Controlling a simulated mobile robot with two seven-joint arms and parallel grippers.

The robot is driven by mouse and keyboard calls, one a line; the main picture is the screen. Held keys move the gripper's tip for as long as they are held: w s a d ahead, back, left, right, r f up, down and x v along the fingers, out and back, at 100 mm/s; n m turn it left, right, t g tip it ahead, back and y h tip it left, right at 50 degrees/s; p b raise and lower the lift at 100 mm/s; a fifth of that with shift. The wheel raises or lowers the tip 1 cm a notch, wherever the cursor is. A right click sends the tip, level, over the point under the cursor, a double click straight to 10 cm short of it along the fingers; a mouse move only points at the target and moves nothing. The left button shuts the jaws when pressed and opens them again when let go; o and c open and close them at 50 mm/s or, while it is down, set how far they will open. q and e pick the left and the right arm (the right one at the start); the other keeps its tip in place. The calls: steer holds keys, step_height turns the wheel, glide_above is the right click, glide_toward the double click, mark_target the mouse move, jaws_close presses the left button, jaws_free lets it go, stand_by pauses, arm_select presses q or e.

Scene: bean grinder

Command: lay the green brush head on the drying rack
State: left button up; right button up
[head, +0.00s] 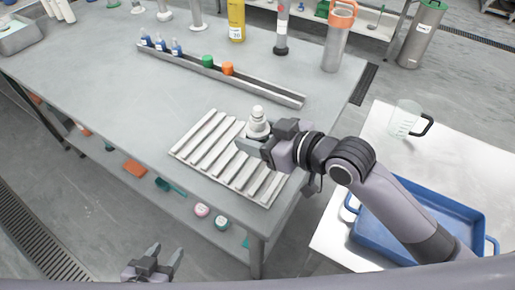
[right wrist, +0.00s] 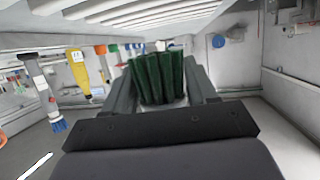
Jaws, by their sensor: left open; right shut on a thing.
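The green brush head (right wrist: 158,78) is between the fingers of my right gripper (head: 254,142). In the right wrist view its green bristles point towards the rack slats. In the head view its pale stepped top (head: 258,118) stands up above the fingers; the bristles are hidden there. The drying rack (head: 205,143), a pale slatted panel on the grey table, lies under the gripper, which is over its upper right part. I cannot tell whether the bristles touch the slats. My left gripper (head: 153,264) is open and empty, low in front of the table.
A metal rail (head: 175,60) with blue bottles and green and orange caps lies behind the rack. A yellow bottle (head: 236,20) and an orange-topped flask (head: 338,35) stand further back. A blue tray (head: 470,207) and a clear jug (head: 403,120) are on the right table.

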steer(key=shift+f, duration=2.15)
steer(key=shift+f+b, duration=0.1)
steer(key=shift+b, duration=0.2)
steer(key=o, duration=1)
steer(key=shift+o, duration=0.2)
steer(key=shift+r, duration=0.2)
steer(key=v, duration=1.2)
steer(key=shift+s+f, duration=0.1)
steer(key=shift+s, duration=0.05)
